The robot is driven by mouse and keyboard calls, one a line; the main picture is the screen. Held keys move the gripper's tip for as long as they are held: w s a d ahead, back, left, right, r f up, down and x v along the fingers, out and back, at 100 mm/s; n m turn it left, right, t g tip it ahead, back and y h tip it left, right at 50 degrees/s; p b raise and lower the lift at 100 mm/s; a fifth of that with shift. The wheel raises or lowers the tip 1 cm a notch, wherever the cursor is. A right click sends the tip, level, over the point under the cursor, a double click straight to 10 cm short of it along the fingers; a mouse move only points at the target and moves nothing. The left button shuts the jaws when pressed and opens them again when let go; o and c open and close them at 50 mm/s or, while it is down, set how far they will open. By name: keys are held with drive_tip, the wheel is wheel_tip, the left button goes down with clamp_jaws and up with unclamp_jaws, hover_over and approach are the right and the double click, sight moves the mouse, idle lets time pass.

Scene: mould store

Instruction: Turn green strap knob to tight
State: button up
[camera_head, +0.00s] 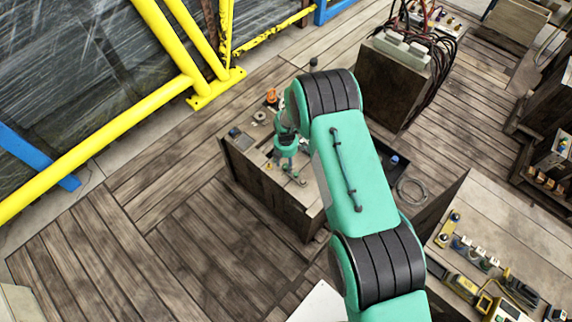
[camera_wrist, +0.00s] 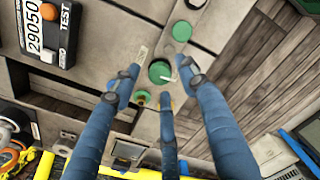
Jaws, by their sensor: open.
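A round green knob (camera_wrist: 160,71) with a short white mark at its right side sits in the wrist view between and just beyond my fingertips. It looks like the green strap knob, though I cannot read a label for its positions. My gripper (camera_wrist: 161,88) is open, its blue fingers spread to either side of the knob with one below it; I cannot tell whether any finger touches it. In the head view my gripper (camera_head: 289,168) points down over the top of a wooden block (camera_head: 245,165), and my arm hides much of that top, the knob included.
Another green disc (camera_wrist: 182,31) lies just beyond the knob. A dark box (camera_wrist: 50,30) marked 29050 and TEST, with orange and white buttons, is at upper left. A bench (camera_head: 500,220) with switches stands at right; a yellow rail (camera_head: 100,120) runs at left.

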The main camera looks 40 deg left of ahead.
drive_tip(key=shift+f, duration=0.65)
clamp_jaws()
